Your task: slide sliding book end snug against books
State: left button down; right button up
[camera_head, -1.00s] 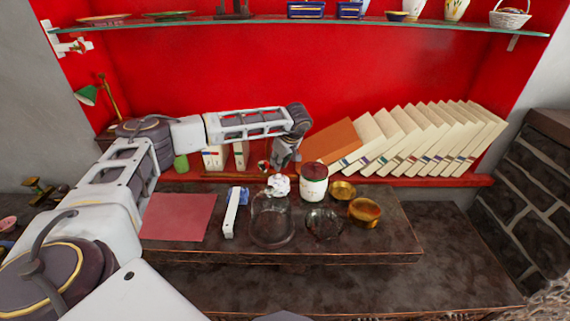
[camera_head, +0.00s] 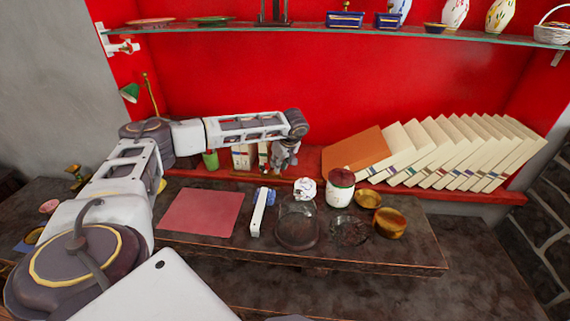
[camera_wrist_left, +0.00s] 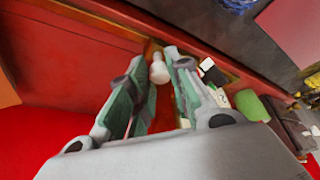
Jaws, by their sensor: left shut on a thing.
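My left gripper (camera_head: 284,158) is low over the red shelf (camera_head: 308,165), left of the leaning books. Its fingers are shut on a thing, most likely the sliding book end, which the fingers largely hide. In the left wrist view a white knob-shaped piece (camera_wrist_left: 158,70) shows between the fingertips (camera_wrist_left: 155,90). The row of cream books (camera_head: 440,150) leans on the right of the shelf. An orange panel (camera_head: 352,148), perhaps a book cover, slants at the row's left end, apart from my gripper. My right gripper is not in view.
White upright items (camera_head: 243,157) and a green object (camera_head: 210,160) stand left of my gripper. Below, a dark table (camera_head: 330,258) holds a red mat (camera_head: 200,212), a red-lidded jar (camera_head: 340,187), glassware and brass bowls (camera_head: 389,223). A glass shelf (camera_head: 300,31) runs above.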

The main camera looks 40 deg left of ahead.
pick_arm(q)
jog(key=shift+a, duration=0.15)
jog(key=c, duration=1.6)
grip_release()
jog(key=shift+o, duration=0.2)
jog(key=v, duration=1.2)
